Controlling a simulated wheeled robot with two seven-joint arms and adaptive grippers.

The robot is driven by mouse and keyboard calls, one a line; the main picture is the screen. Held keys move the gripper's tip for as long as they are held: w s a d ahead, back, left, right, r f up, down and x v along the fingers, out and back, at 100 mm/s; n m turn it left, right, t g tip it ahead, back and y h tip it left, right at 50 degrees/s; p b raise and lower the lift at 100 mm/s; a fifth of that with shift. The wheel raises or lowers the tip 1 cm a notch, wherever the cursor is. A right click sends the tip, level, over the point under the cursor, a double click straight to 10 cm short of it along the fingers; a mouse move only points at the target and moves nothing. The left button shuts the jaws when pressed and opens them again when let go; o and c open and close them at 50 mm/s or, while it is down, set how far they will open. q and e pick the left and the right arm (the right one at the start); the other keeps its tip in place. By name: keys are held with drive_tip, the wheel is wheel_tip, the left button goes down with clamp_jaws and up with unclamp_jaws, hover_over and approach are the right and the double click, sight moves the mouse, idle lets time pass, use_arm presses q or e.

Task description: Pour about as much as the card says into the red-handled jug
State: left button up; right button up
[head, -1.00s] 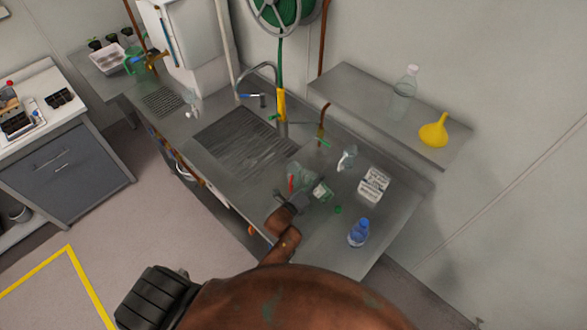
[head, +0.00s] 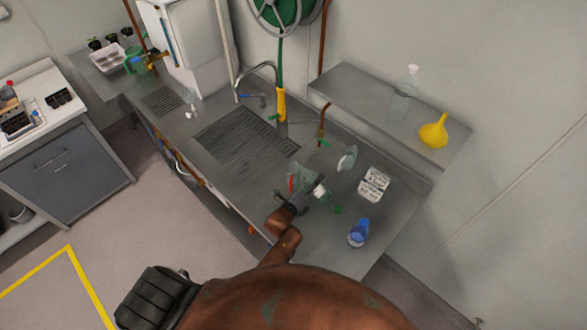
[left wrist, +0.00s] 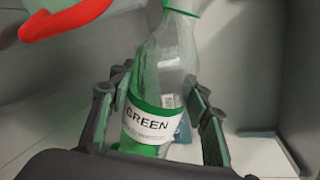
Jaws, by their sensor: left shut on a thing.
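My left gripper (head: 312,193) is shut on a clear bottle (head: 321,191) with a white and green label. In the left wrist view the bottle (left wrist: 158,100) reads GREEN and sits between the fingers (left wrist: 160,108). Green liquid shows along its left side, and the bottle looks tilted. The red-handled jug (head: 293,180) stands on the steel counter just left of the bottle. Its red handle (left wrist: 70,22) shows at the top left of the wrist view. I cannot tell whether liquid is flowing. The card (head: 374,184) stands to the right, its writing too small to read.
A blue bottle (head: 358,233) stands near the counter's front right. A small green cap (head: 338,209) and a clear vessel (head: 347,158) are near the card. The sink (head: 245,140) lies left.

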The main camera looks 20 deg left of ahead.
use_arm(q)
drive_tip(key=shift+w+a+f+m+b, duration=0.15)
drive_tip(key=shift+f+m+b, duration=0.2)
drive_tip(key=shift+b, duration=0.25)
drive_tip(key=shift+s+a+f+m+b, duration=0.1)
drive_tip(key=shift+a+f+m+b, duration=0.1)
drive_tip(key=shift+m+b, duration=0.3)
drive_tip(key=shift+w+a+r+m+t+y+b, duration=0.2)
drive_tip(key=shift+a+r+m+t+y+b, duration=0.1)
drive_tip(key=shift+m+y+b, duration=0.3)
drive_tip(key=m+b, duration=0.2)
drive_tip(key=b, duration=0.1)
drive_tip(key=m+t+b, duration=0.1)
drive_tip(key=b, duration=0.3)
drive_tip(key=m+b, duration=0.2)
drive_tip(key=b, duration=0.1)
drive_tip(key=shift+f+m+t+y, duration=0.25)
drive_tip(key=shift+m+t+y, duration=0.05)
drive_tip(key=shift+m+y, duration=0.1)
drive_tip(key=shift+d+m+b, duration=0.1)
drive_tip(key=shift+m+b, duration=0.65)
drive_tip(key=shift+b, duration=0.45)
drive_tip(key=shift+m+t+b, duration=0.3)
drive_tip(key=shift+r, duration=0.1)
